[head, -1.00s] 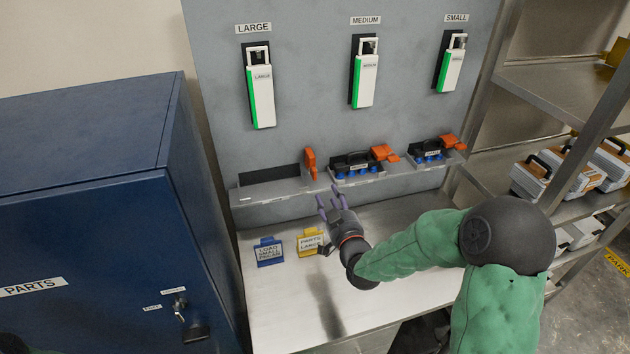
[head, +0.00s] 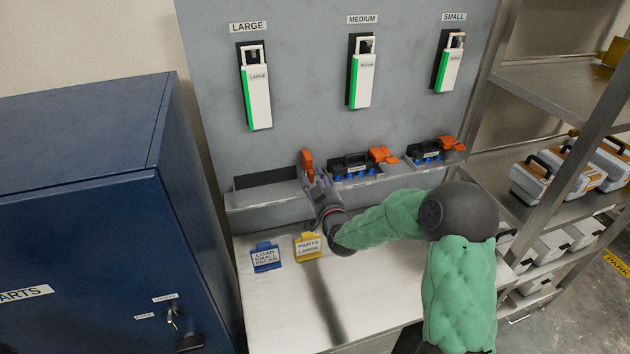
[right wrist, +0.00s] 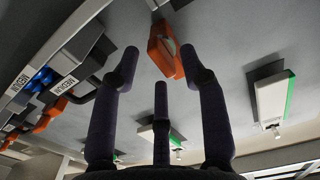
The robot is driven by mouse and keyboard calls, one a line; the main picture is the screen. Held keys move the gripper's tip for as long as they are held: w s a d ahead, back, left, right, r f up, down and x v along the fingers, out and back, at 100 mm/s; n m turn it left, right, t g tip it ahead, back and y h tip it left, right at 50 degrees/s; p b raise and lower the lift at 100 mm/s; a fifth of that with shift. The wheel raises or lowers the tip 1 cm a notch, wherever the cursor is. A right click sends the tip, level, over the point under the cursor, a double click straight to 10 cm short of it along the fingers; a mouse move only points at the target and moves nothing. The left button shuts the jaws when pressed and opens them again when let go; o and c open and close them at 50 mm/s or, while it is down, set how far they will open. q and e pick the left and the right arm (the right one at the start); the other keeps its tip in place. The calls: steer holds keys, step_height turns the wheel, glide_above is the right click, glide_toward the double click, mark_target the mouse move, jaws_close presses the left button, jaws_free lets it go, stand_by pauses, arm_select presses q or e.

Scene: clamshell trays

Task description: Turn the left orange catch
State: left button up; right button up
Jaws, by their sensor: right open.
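The left orange catch (head: 306,160) stands upright at the right end of the left, empty bay (head: 265,195) on the grey panel. In the right wrist view the catch (right wrist: 163,55) shows just beyond the finger ends. My right gripper (head: 312,180) is open, with its dark fingers spread, just below the catch in the head view. The right wrist view shows the fingers (right wrist: 160,66) on either side of the catch's lower part, with nothing held. I cannot tell whether a finger touches it. My left gripper is out of view.
The middle bay holds a black-handled tray (head: 352,167) beside an orange catch (head: 382,155); the right bay has another tray (head: 427,155). A blue cabinet (head: 90,230) borders the left; shelving (head: 560,90) the right.

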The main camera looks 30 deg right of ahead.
steer(key=shift+w+d, duration=0.1)
steer(key=shift+w, duration=0.2)
jaws_close()
